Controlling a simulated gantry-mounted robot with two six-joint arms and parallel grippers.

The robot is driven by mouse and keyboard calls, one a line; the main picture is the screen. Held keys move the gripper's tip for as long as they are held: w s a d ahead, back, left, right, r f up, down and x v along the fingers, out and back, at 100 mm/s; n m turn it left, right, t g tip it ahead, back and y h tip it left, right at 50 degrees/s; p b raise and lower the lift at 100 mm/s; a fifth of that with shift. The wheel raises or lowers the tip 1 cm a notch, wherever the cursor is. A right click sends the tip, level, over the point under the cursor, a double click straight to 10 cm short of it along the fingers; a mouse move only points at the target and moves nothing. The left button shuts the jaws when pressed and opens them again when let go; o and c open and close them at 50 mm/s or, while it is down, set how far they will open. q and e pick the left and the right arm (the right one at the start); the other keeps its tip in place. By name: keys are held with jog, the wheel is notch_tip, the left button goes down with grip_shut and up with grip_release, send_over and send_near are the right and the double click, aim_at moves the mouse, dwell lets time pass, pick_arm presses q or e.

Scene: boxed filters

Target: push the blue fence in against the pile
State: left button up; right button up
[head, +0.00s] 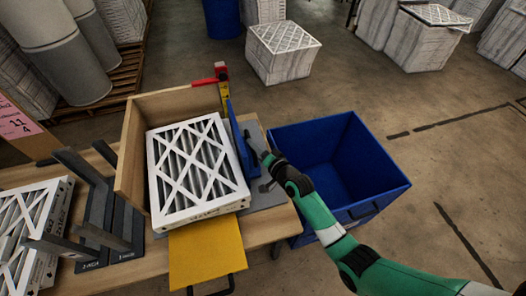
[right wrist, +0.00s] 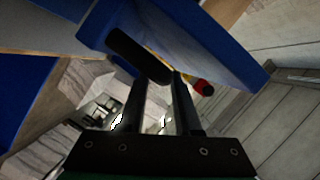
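The pile, topped by a white-framed pleated filter (head: 198,165), stands in a wooden corner box (head: 132,150) on the bench in the head view. The blue fence (head: 238,137) stands upright along the pile's right side; any narrow gap between them is hard to judge. In the right wrist view the blue fence (right wrist: 215,50) fills the top, with a black bar-like handle (right wrist: 138,55) on it. My right gripper (head: 263,166) is just right of the fence. Its fingers (right wrist: 160,90) stand apart close to the handle; whether they touch it is unclear. My left gripper is out of view.
A blue bin (head: 385,188) stands right of the bench, under my right arm. A yellow panel (head: 207,252) lies before the pile. Dark upright brackets (head: 95,205) and another filter (head: 30,230) are at left. A red-and-yellow piece (head: 222,80) stands behind the fence.

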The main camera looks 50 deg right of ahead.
jog(key=p+v, duration=0.2)
jog(key=v, duration=0.8)
jog(key=shift+s+p, duration=0.2)
jog(key=shift+p, duration=0.15)
